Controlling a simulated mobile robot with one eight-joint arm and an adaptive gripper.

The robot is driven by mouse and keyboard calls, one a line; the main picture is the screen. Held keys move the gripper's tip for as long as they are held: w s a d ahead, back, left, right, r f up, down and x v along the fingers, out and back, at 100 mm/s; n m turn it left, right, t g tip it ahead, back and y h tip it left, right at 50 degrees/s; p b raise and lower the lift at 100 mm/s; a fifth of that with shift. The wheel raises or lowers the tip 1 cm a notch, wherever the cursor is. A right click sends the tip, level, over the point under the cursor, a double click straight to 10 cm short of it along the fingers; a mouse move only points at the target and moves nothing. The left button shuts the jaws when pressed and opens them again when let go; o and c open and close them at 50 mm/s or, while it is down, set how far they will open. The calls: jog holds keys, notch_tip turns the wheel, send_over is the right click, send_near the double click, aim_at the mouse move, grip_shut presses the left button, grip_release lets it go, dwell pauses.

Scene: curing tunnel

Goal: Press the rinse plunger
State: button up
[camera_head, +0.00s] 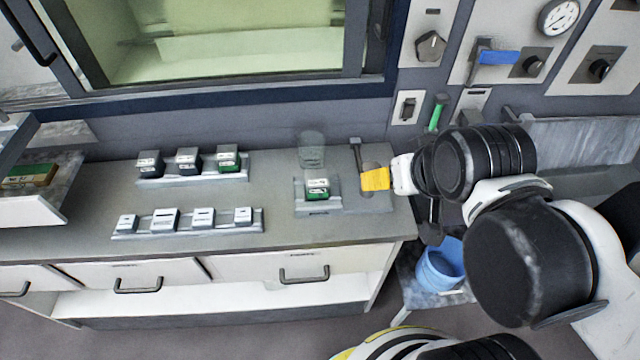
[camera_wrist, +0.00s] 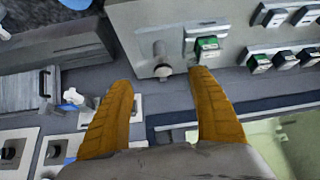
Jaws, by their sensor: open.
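A grey upright plunger (camera_head: 357,154) stands on a plate at the right end of the bench, beside a cradle holding one green-and-white block (camera_head: 317,188). I take this post to be the rinse plunger; no label on it is readable. My gripper (camera_head: 375,179) is just right of it, its yellow finger overlapping the plate. In the wrist view the plunger (camera_wrist: 161,62) shows beyond the gap between the two orange fingers of my gripper (camera_wrist: 163,76). The fingers are spread wide and empty. I cannot tell whether either touches the plunger.
A clear, dome-like thing (camera_head: 311,149) stands behind the cradle. Two racks of small blocks, a rear rack (camera_head: 193,176) and a front rack (camera_head: 187,231), lie to the left. The wall panel carries a green handle (camera_head: 437,112) and a blue lever (camera_head: 497,57). A blue bucket (camera_head: 440,266) sits below right.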

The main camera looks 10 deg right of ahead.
jog(key=shift+r, duration=0.1)
jog(key=c, duration=0.5)
jog(key=shift+w+r+n, duration=0.15)
jog(key=shift+r+n, duration=0.15)
jog(key=shift+r, duration=0.05)
jog(key=c, duration=0.6)
jog(key=w+r+n+g+p, duration=0.1)
jog(key=n, duration=0.1)
jog(key=w+r+n+g+p, duration=0.1)
jog(key=w+r+n+p, duration=0.1)
jog(key=w+r+n+g+p, duration=0.1)
jog(key=n, duration=0.1)
jog(key=shift+w+a+r+n+p, duration=0.2)
jog(key=shift+w+r+n+p, duration=0.15)
jog(key=shift+n+p, duration=0.05)
grip_shut()
jog(key=w+r+n+g+p, duration=0.1)
jog(key=w+n+g+p, duration=0.3)
jog(key=n, duration=0.6)
jog(key=w, duration=0.2)
jog(key=shift+w+a, duration=0.3)
jog(key=shift+a, duration=0.05)
